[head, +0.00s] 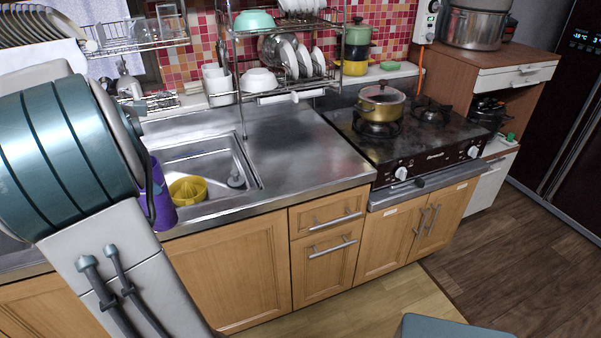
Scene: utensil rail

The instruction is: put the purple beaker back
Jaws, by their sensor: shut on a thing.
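The purple beaker (164,203) shows at the left, just right of my arm, in front of the sink's left part. My arm covers its left side, and a dark curved part crosses in front of it. It looks about upright, its lower end near the counter's front edge. I cannot tell whether it touches the counter. My gripper is hidden behind my arm, so its fingers and its hold do not show.
A yellow juicer (188,190) sits in the sink (215,160). A dish rack (285,88) stands behind the counter (300,145), which is clear in the middle. A pot (381,106) is on the stove (420,140). A wire shelf (140,42) hangs at upper left.

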